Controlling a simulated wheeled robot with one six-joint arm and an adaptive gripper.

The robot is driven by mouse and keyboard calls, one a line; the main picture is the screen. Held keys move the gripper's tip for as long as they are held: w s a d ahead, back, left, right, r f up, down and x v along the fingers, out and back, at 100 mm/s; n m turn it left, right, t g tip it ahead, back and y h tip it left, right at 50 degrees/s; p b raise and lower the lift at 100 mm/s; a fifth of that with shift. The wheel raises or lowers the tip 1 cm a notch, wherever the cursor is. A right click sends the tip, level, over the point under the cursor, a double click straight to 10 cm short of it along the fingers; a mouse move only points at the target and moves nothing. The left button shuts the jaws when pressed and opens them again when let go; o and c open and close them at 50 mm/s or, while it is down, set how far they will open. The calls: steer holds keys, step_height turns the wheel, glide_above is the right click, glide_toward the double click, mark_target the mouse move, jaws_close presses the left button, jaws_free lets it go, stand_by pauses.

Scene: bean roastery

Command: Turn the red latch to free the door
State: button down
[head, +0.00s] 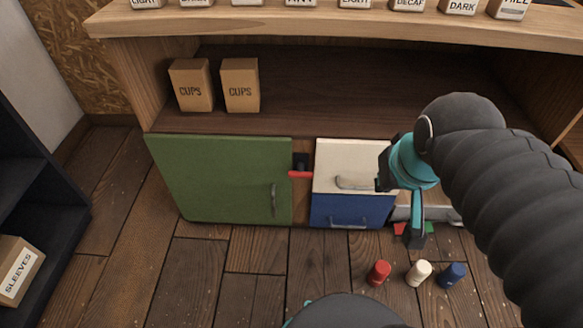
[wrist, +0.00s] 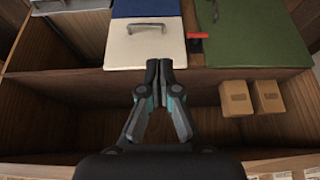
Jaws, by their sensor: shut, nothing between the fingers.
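The red latch (head: 300,174) is a small bar lying level on a dark mount, between the green door (head: 220,180) and the white drawer (head: 342,155). Its left end reaches the door's right edge. The door looks closed and has a grey handle. In the wrist view, turned upside down, the latch (wrist: 198,36) is beyond and right of my gripper (wrist: 160,66), beside the green door (wrist: 255,35). My gripper's fingers are together and empty, in front of the white drawer (wrist: 145,45), apart from the latch. In the head view my arm comes in from the right.
A blue drawer (head: 350,210) is under the white one. Two CUPS boxes (head: 191,85) stand on the shelf above the door. Red (head: 378,272), white (head: 419,273) and blue (head: 452,275) canisters stand on the floor. A dark shelf (head: 35,185) is at left.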

steer(key=w+a+f+g+b, duration=0.1)
steer(key=w+a+f, duration=0.15)
steer(key=w, duration=0.35)
steer(key=w+a+f+g+b, duration=0.1)
steer(key=w+a+b, duration=0.1)
steer(key=w+a, duration=0.35)
steer(key=g+b, duration=0.1)
steer(key=b, duration=0.1)
glide_above(291, 172)
steer(key=s, duration=0.3)
steer(key=s+x, duration=0.2)
steer(key=x, duration=0.7)
steer(key=shift+s+f, duration=0.2)
steer(key=b+x, duration=0.2)
steer(key=x, duration=1.2)
steer(key=shift+s+d, duration=0.1)
